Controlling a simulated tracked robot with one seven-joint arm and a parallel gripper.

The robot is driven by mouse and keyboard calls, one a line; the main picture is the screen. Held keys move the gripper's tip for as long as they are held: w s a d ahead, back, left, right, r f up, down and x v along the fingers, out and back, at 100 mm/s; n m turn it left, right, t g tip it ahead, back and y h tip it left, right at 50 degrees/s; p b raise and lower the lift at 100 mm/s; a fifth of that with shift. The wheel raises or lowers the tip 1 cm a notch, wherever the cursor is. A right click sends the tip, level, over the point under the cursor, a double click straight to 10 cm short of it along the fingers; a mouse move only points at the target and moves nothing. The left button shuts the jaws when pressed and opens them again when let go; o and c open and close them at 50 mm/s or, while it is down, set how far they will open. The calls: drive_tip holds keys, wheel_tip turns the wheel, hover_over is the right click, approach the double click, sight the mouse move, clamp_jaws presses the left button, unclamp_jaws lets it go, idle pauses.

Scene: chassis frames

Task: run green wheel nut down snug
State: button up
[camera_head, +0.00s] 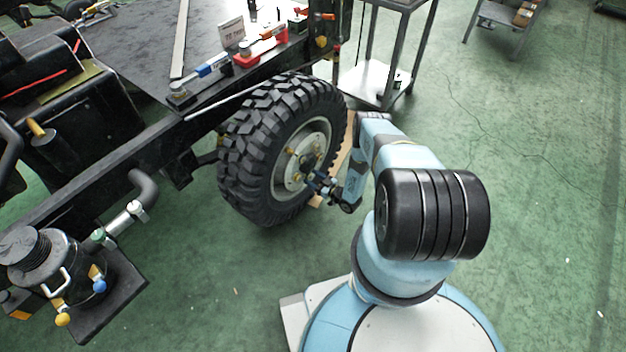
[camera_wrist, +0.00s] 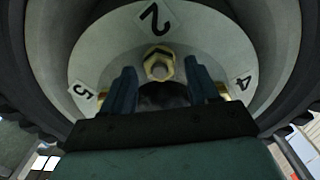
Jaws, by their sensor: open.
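The wheel (camera_head: 245,150) is mounted on the chassis, its pale hub disc (camera_head: 287,172) facing my arm. My gripper (camera_head: 315,182) is at the lower right part of the hub in the head view. In the wrist view my gripper (camera_wrist: 160,70) is open, with one dark blue finger on each side of a brass-coloured hex nut (camera_wrist: 159,62). The nut sits on the hub just below the label 2 (camera_wrist: 156,17). I cannot tell whether the fingers touch it. No clearly green nut shows; the area below the nut is dark and partly hidden by my gripper.
Labels 5 (camera_wrist: 83,92) and 4 (camera_wrist: 242,82) flank the nut. The tyre's rim closely surrounds my gripper. A chassis rail (camera_head: 95,160) runs left of the wheel. A metal stand (camera_head: 375,85) is behind it. Green floor at right is clear.

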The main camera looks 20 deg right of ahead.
drive_tip(key=v, duration=1.3)
drive_tip(key=shift+s+d, duration=0.25)
drive_tip(key=shift+s, duration=0.05)
drive_tip(key=shift+f, duration=0.1)
